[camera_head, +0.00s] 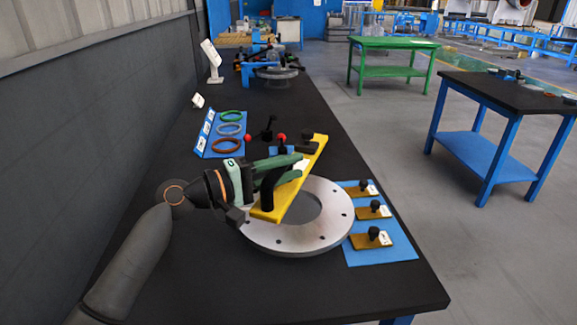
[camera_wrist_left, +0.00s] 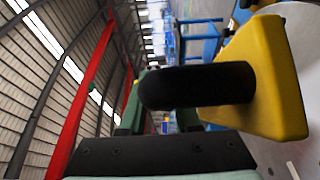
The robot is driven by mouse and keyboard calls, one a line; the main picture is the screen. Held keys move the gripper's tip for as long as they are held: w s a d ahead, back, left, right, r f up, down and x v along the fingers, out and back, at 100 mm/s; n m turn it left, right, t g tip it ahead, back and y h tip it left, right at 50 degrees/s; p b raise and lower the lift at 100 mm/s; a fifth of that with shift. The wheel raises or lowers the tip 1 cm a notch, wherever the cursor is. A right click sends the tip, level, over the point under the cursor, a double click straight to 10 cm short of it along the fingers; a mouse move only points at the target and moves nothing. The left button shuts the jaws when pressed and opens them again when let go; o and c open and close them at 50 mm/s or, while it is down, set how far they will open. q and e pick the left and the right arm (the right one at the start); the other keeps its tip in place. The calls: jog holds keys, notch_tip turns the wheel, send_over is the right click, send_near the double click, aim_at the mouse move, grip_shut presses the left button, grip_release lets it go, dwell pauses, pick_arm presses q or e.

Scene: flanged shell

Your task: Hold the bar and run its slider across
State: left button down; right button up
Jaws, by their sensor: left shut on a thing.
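A yellow bar (camera_head: 317,151) lies tilted across and above a flat grey ring flange (camera_head: 333,232). A black upright post (camera_head: 267,192) stands near its close end, and a black block (camera_head: 308,143), perhaps the slider, sits near its far end. My left gripper (camera_head: 299,169), with green fingers, comes in from the left and is shut on the bar's black grip; the fingers partly hide the contact. In the left wrist view the black rounded grip (camera_wrist_left: 195,86) sticks out from the yellow bar (camera_wrist_left: 265,75), close to the camera. My right gripper is in neither view.
A blue mat (camera_head: 378,252) with several small yellow plates with black knobs lies right of the flange. A blue board (camera_head: 205,146) with coloured rings lies behind left. A small black stand with red knobs (camera_head: 281,138) is behind the bar. The wall closes the left side.

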aim_at(298, 187)
pick_arm(q)
jog(key=shift+f+b, duration=0.6)
jog(key=shift+f, duration=0.05)
jog(key=shift+f+b, duration=0.3)
jog(key=shift+f, duration=0.15)
jog(key=shift+f+b, duration=1.2)
jog(key=shift+f, duration=0.35)
jog(key=shift+f+b, duration=1.05)
jog(key=shift+f, duration=0.3)
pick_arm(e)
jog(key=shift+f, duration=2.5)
pick_arm(q)
jog(key=shift+f, duration=0.3)
jog(key=shift+f+b, duration=0.2)
jog(key=shift+b, duration=0.1)
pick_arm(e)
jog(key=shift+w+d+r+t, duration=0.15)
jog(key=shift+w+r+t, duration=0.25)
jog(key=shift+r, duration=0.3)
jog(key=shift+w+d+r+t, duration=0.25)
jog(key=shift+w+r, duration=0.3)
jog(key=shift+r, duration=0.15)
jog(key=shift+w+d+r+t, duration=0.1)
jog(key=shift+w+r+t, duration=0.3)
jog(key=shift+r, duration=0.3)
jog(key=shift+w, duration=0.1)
